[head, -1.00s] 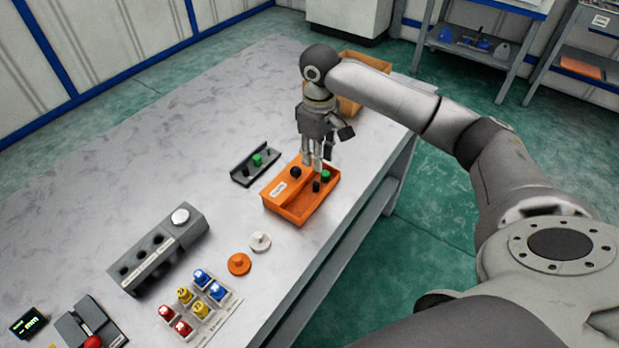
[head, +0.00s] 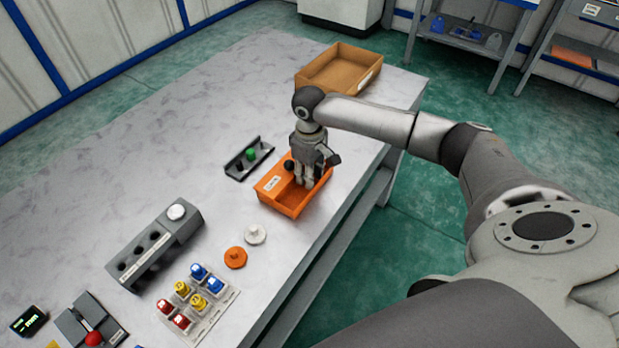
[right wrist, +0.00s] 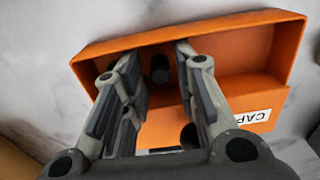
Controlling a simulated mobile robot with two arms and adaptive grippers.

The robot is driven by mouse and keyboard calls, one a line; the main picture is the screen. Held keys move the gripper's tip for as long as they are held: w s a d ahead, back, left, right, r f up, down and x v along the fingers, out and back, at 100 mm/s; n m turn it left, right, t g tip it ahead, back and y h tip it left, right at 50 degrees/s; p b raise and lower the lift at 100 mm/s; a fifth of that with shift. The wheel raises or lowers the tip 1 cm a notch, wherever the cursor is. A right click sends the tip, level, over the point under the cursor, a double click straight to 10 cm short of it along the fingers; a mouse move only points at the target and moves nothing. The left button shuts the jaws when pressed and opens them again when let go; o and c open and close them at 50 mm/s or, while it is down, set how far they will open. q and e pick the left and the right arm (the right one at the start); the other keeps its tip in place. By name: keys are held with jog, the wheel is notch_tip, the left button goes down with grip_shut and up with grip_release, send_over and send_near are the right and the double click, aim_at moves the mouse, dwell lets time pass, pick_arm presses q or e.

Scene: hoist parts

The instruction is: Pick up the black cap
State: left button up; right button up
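The orange box labelled for caps (head: 270,205) stands on the table near its right edge. My right gripper (head: 304,182) points down into this box. In the right wrist view, a small black cap (right wrist: 160,70) stands in the box between the two spread fingertips, with gaps at its sides. The right gripper is open. A second dark round piece (head: 288,165) sits at the box's left side and shows partly below the fingers in the right wrist view (right wrist: 189,134). The gripper hides much of the box's inside in the head view. My left gripper is not in view.
A dark rail with a green piece (head: 250,155) lies left of the box. A tan tray (head: 340,72) stands behind. White (head: 255,235) and orange (head: 235,257) discs, a grey holder (head: 155,250) and coloured parts (head: 198,300) lie in front. The table's left is clear.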

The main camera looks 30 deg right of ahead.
jog(key=c, duration=0.5)
